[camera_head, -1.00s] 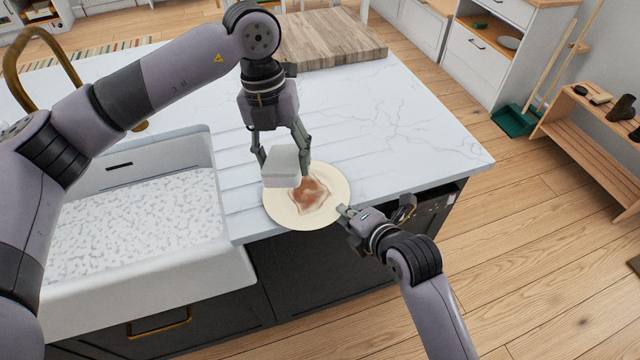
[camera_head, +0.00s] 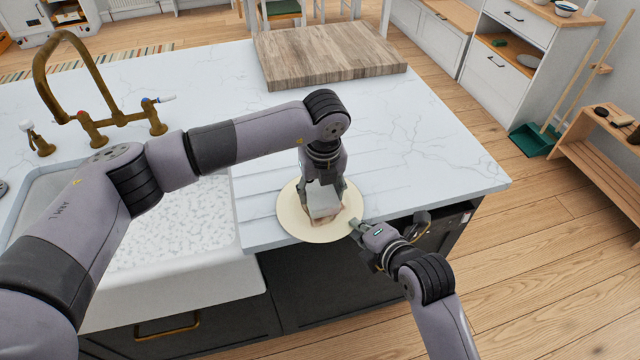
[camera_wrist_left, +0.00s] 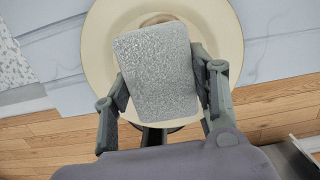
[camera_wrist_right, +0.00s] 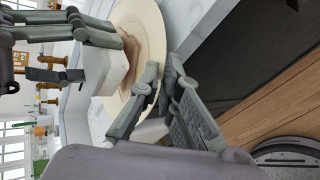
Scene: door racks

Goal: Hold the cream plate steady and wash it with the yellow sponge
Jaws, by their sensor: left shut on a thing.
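The cream plate (camera_head: 291,221) lies at the counter's front edge, right of the sink, with a brown stain (camera_wrist_right: 131,52) on its face. My left gripper (camera_head: 324,196) is above the plate, shut on a pale grey-white block, the sponge (camera_head: 323,203), which looks grey rather than yellow. The sponge is low over the middle of the plate and hides most of the stain; I cannot tell if it touches. It fills the space between the fingers in the left wrist view (camera_wrist_left: 158,72). My right gripper (camera_wrist_right: 162,66) has its tips close together around the plate's rim at its right front.
The white sink (camera_head: 185,215) with a brass tap (camera_head: 85,100) is to the left. A wooden board (camera_head: 325,58) lies at the back of the counter. The marble counter (camera_head: 430,150) to the right of the plate is clear.

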